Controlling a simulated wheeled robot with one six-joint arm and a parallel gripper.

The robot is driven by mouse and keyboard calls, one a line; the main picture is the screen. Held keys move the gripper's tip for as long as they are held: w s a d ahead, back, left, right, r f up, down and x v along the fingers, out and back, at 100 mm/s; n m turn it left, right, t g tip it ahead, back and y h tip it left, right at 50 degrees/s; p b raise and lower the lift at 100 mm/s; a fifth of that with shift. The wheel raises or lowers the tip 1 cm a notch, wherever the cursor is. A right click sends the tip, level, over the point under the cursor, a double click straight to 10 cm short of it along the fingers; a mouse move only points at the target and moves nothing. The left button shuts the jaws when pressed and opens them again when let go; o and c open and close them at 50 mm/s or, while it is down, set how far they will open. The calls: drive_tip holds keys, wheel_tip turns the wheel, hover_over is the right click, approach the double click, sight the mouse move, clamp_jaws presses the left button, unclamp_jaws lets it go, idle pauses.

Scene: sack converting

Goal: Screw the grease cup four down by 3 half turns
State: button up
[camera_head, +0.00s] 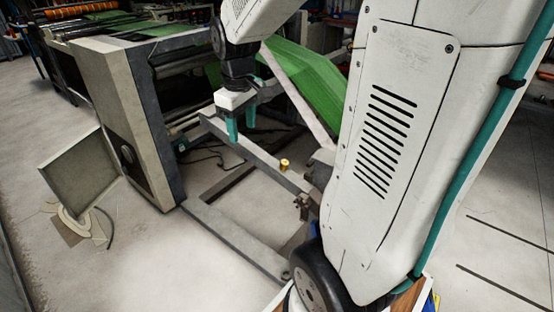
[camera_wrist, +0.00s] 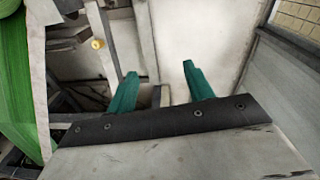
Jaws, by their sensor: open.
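A small brass-coloured cup (camera_head: 284,165), which looks like the grease cup, stands on a grey frame beam (camera_head: 243,148) in the head view. It also shows in the wrist view (camera_wrist: 97,44), up and left of the fingers. No number is readable on it. My gripper (camera_head: 241,122) has two teal fingers, spread apart and empty. In the head view it is above the frame, left of and higher than the cup. In the wrist view the open fingers (camera_wrist: 160,70) have pale floor behind them and do not touch the cup.
A green sheet (camera_head: 310,82) slopes down behind the beam. A large grey machine cabinet (camera_head: 120,120) with an open panel (camera_head: 80,173) stands at left. Low floor rails (camera_head: 225,230) run below the beam. Cables lie on the floor.

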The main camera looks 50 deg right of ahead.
drive_tip(key=w+d+f, duration=0.5)
drive_tip(key=d+f, duration=0.1)
drive_tip(key=d, duration=0.2)
drive_tip(key=n, duration=0.3)
hover_over(284, 162)
drive_tip(key=shift+g, duration=0.3)
drive_tip(key=f, duration=1.6)
drive_tip(key=shift+a, duration=0.2)
drive_tip(key=f, duration=0.7)
drive_tip(key=shift+d, duration=0.25)
drive_tip(key=shift+f, duration=0.35)
drive_tip(key=c, duration=1)
